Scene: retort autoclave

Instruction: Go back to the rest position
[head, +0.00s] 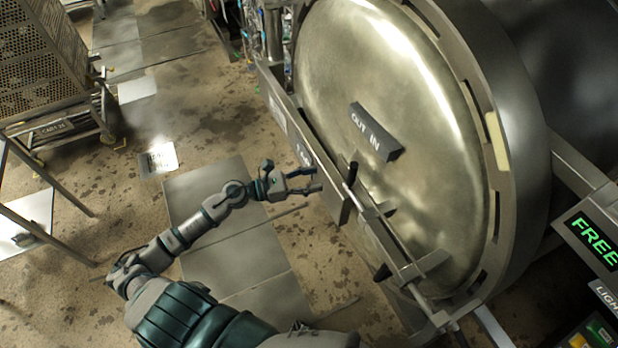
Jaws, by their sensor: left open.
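My left arm reaches up and right from the bottom left of the head view. My left gripper (307,180) is open, with nothing between its fingers. It is in front of the left edge of the large round metal autoclave door (400,215), close to a black handle (350,174) on the door's latch bar. In the picture a gap shows between the fingertips and the handle. The door looks closed against its ring and carries a dark block marked "OUT IN" (375,133). My right gripper does not show.
A perforated metal cart (40,70) stands at the top left, with a metal frame (40,185) below it. A panel reading "FREE" (595,240) is at the right edge. Grey floor plates (215,185) lie under my arm. The stained floor between cart and door is mostly clear.

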